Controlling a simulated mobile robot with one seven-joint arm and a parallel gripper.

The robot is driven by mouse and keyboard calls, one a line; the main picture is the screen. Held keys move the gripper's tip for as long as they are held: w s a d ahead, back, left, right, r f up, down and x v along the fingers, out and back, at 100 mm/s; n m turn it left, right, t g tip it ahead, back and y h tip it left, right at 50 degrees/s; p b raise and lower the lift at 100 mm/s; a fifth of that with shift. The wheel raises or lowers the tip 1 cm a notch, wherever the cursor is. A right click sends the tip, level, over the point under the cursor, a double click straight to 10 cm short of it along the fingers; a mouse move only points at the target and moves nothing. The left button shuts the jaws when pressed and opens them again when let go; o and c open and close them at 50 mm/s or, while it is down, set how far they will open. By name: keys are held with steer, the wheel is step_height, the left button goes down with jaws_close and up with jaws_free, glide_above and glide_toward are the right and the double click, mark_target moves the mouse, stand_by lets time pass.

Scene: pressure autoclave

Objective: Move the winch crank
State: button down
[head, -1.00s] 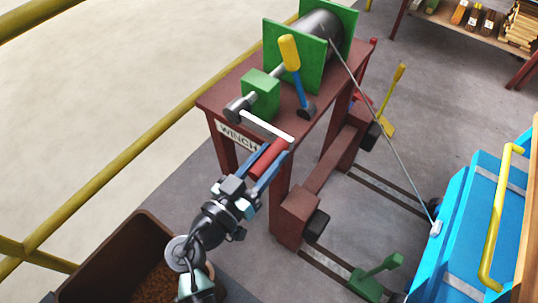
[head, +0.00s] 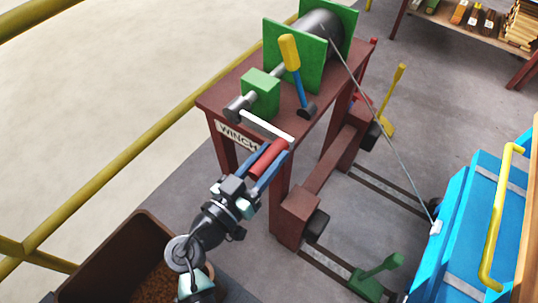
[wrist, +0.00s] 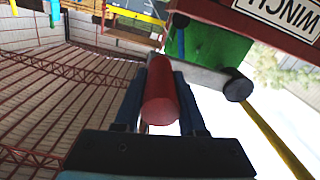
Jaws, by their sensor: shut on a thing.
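The winch (head: 322,27) stands on a brown-red stand, with a dark drum between green plates. Its crank has a pale arm (head: 266,126) running from the dark shaft end to a red handle (head: 268,159). My gripper (head: 270,164) is shut on the red handle, with a blue finger on each side. In the wrist view the red handle (wrist: 160,92) lies between the two dark blue fingers, and the grey crank arm (wrist: 205,76) runs right from behind it to a dark round hub. The handle's far end is hidden there.
A yellow-handled blue lever (head: 294,70) stands beside the green bearing block (head: 261,95). A cable (head: 382,127) runs from the drum to a blue cart (head: 470,225). A yellow rail (head: 130,150) runs along the left. A brown bin (head: 110,255) is below left.

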steer(key=w+a+f+m+b, duration=0.25)
steer(key=f+m+b, duration=0.75)
steer(key=b, duration=1.7)
steer(key=w+a+f+m+b, duration=0.3)
steer(key=w+a+b, duration=0.2)
steer(key=a+b, duration=0.3)
steer(key=shift+b, duration=1.7)
steer(key=shift+a, duration=0.1)
steer(key=c, duration=0.6)
jaws_free()
steer(key=shift+c, duration=0.2)
steer(key=shift+o, duration=0.7)
